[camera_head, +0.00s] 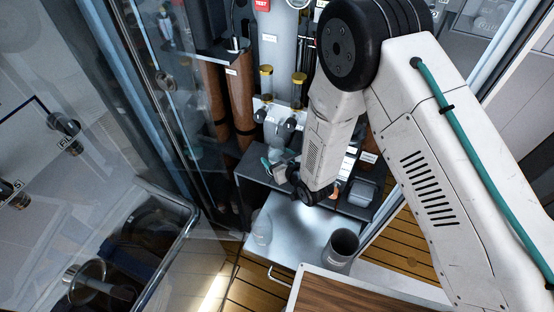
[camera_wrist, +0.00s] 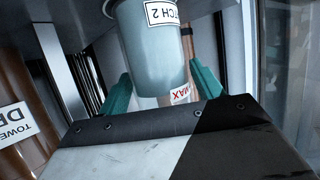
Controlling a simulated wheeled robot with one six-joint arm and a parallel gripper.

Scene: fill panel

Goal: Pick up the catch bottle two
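Catch bottle two is a pale blue-grey cylinder; in the wrist view the bottle (camera_wrist: 155,55) is at top centre, its label partly cut off but showing "TCH 2". In the head view the bottle (camera_head: 276,153) is small, under the grey column. My gripper (camera_wrist: 160,72) has teal fingers, one on each side of the bottle's lower part. They stand wide apart, but I cannot tell whether they press on it. In the head view my gripper (camera_head: 275,165) is at the bottle, partly hidden by my arm.
A grey worktop (camera_head: 297,232) lies below, with a clear beaker (camera_head: 262,228) and a dark cup (camera_head: 341,249). A dark shelf (camera_head: 255,172) stands behind it. Brown columns (camera_head: 241,92) rise at left. A glass pane stands left of the worktop.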

